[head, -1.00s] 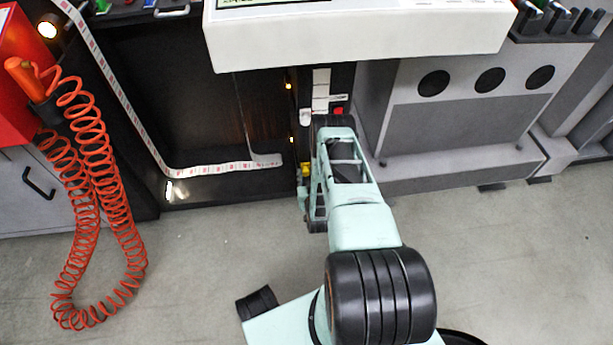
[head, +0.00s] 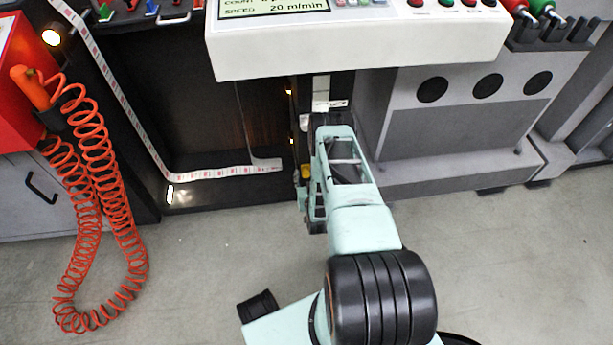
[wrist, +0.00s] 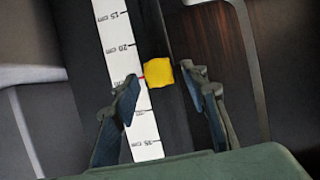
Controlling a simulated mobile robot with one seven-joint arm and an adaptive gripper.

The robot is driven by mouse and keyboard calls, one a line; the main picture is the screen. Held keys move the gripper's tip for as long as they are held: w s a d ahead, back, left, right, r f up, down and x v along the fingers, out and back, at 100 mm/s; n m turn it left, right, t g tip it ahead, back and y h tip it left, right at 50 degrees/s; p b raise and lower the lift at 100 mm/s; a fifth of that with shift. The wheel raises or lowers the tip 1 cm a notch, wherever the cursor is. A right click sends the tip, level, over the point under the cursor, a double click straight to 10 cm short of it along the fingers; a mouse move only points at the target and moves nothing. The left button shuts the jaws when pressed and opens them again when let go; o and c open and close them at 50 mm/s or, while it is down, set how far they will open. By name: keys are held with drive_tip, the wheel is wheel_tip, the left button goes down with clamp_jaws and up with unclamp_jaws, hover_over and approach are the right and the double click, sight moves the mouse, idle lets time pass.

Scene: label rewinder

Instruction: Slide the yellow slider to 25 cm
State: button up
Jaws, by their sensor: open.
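The yellow slider (wrist: 159,73) sits beside the white scale strip (wrist: 112,30) in the wrist view. Its short red pointer reaches the strip about one label spacing beyond the 20 cm label, towards the 35 cm label. A finger covers the label there. My gripper (wrist: 161,77) is open, with one fingertip on each side of the slider. The right fingertip is close to it; contact cannot be told. In the head view a small yellow patch (head: 306,172), apparently the slider, shows left of my arm, which hides the fingers and much of the strip.
A white control panel (head: 350,50) overhangs above my arm. A grey cabinet (head: 460,120) stands to the right. A white label tape (head: 220,172) runs at the left, and a coiled orange hose (head: 100,220) hangs further left. The floor in front is partly clear.

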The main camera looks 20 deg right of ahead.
wheel_tip(320, 180, up, 10)
drive_tip(key=shift+f, duration=0.25)
idle(0.6)
